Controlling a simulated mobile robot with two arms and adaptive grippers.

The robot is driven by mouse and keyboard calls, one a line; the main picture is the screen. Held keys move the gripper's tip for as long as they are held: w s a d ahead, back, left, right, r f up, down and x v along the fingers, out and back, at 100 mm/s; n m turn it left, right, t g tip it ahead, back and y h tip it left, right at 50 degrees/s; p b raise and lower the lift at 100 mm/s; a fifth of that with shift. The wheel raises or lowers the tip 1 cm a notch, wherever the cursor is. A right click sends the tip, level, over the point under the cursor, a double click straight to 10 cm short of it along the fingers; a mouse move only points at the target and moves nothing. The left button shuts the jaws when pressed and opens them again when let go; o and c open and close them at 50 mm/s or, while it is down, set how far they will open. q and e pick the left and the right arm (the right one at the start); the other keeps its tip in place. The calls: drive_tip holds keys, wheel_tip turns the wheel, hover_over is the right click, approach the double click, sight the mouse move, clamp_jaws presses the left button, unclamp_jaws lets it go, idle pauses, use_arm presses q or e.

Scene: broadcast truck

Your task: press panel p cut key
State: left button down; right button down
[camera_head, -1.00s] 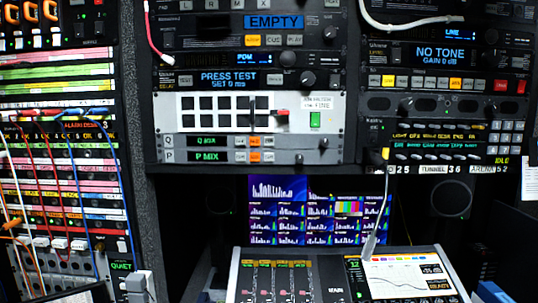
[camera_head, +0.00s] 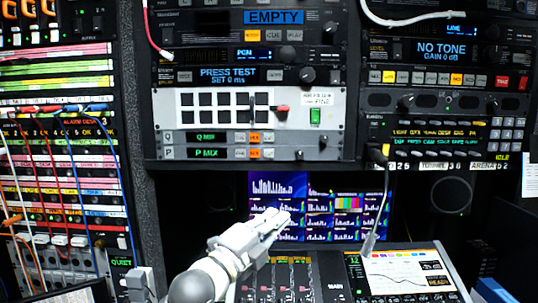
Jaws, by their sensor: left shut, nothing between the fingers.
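My left gripper (camera_head: 281,216) is shut and empty. It points up and right, below panel P and in front of the monitor, apart from the keys. My right gripper is not in view.
Panel Q (camera_head: 206,138) sits directly above panel P, with similar keys. A white panel of black keys with a red lever (camera_head: 282,109) is above that. The monitor (camera_head: 320,183) and a mixing console (camera_head: 300,280) are below. A cable hangs at right.

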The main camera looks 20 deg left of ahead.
sight(269, 153)
use_arm(q)
wheel_tip(269, 153, up, 11)
drive_tip(key=m+t+h, duration=0.1)
drive_tip(key=m+h, duration=0.1)
drive_tip(key=m, duration=0.2)
drive_tip(key=shift+a+f+t, duration=0.2)
drive_tip(key=shift+a+t, duration=0.2)
drive_tip(key=w, duration=0.2)
drive_tip(key=w+a, duration=0.1)
drive_tip(key=w, duration=0.2)
drive_tip(key=w+a+p, duration=0.1)
drive_tip(key=w, duration=0.2)
drive_tip(key=shift+w+a, duration=0.2)
